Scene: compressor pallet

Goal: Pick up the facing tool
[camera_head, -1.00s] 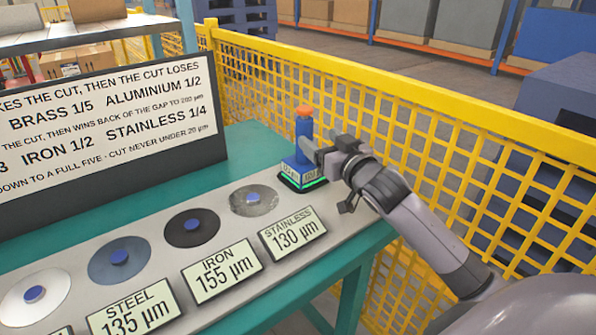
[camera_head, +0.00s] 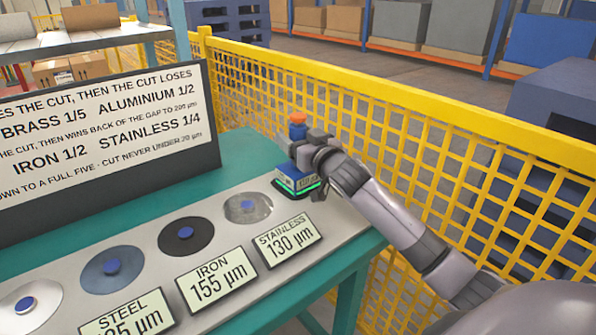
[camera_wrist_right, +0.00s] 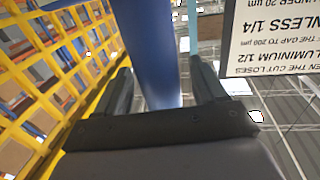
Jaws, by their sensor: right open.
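The facing tool (camera_head: 297,128) is a blue upright cylinder with an orange top. It stands in a dark base with a green glowing edge (camera_head: 298,184) at the far right end of the grey bench strip. My right gripper (camera_head: 303,146) is at the tool's shaft, hiding its middle part. In the right wrist view the blue shaft (camera_wrist_right: 150,50) passes between the two open dark fingers (camera_wrist_right: 160,88). The fingers stand either side of it; I cannot tell whether either touches it. My left gripper is not in view.
Discs of several metals, including a stainless one (camera_head: 248,208), lie along the grey strip, with label plates (camera_head: 287,239) in front. A sign board (camera_head: 108,140) stands behind on the green table (camera_head: 245,150). A yellow mesh fence (camera_head: 400,130) runs close behind the tool and arm.

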